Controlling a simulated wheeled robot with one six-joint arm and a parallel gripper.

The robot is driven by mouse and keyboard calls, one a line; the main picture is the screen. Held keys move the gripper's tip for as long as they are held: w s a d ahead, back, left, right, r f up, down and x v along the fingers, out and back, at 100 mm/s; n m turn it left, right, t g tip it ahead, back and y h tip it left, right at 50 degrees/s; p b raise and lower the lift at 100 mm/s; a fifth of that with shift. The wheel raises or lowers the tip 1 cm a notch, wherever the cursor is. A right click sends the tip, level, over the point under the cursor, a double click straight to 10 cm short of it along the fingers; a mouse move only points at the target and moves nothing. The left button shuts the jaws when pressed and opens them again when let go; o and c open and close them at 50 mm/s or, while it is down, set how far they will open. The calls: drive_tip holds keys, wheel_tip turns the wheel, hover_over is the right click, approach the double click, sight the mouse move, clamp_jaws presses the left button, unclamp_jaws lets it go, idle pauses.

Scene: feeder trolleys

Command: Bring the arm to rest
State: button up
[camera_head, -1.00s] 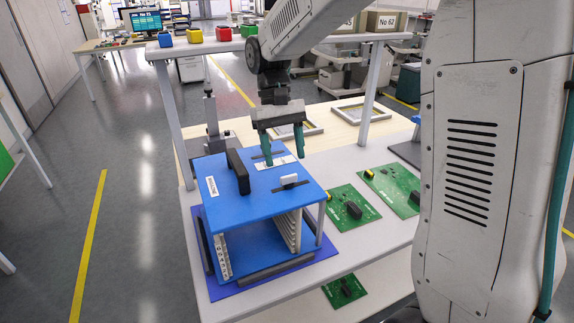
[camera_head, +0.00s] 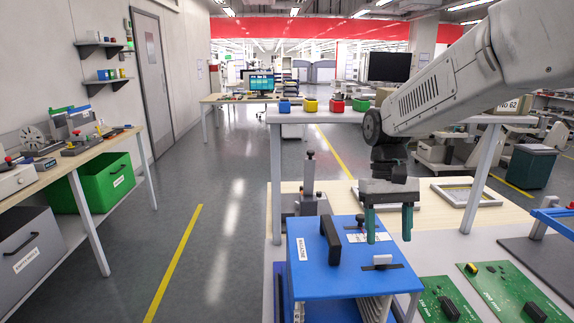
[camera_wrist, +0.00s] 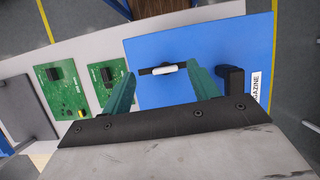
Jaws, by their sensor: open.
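My gripper (camera_head: 389,222) is open, with its two teal fingers pointing down and apart. In the head view it hangs above the blue magazine (camera_head: 340,268), near the back right of its top. Nothing shows between the fingers. In the wrist view the gripper (camera_wrist: 160,80) is seen with the magazine's blue top (camera_wrist: 195,45) beyond the fingers. The magazine has a black handle (camera_head: 330,241) and a small white latch on a dark slot (camera_head: 382,260). My arm reaches in from the upper right of the head view.
Green circuit boards (camera_head: 512,295) lie on the trolley right of the magazine. Small coloured bins (camera_head: 310,105) stand on a raised shelf behind. An empty frame (camera_head: 465,195) lies at the back right. A bench with a green crate (camera_head: 103,182) stands left; the floor between is clear.

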drive_tip(key=s+d+r+t, duration=0.1)
drive_tip(key=s+t, duration=0.1)
drive_tip(key=s, duration=0.9)
drive_tip(key=s+d+r+t, duration=0.1)
drive_tip(key=s+d+t, duration=0.1)
drive_tip(key=s, duration=0.9)
drive_tip(key=shift+s+r+t, duration=0.25)
drive_tip(key=shift+s+t, duration=0.15)
drive_tip(key=shift+t, duration=0.4)
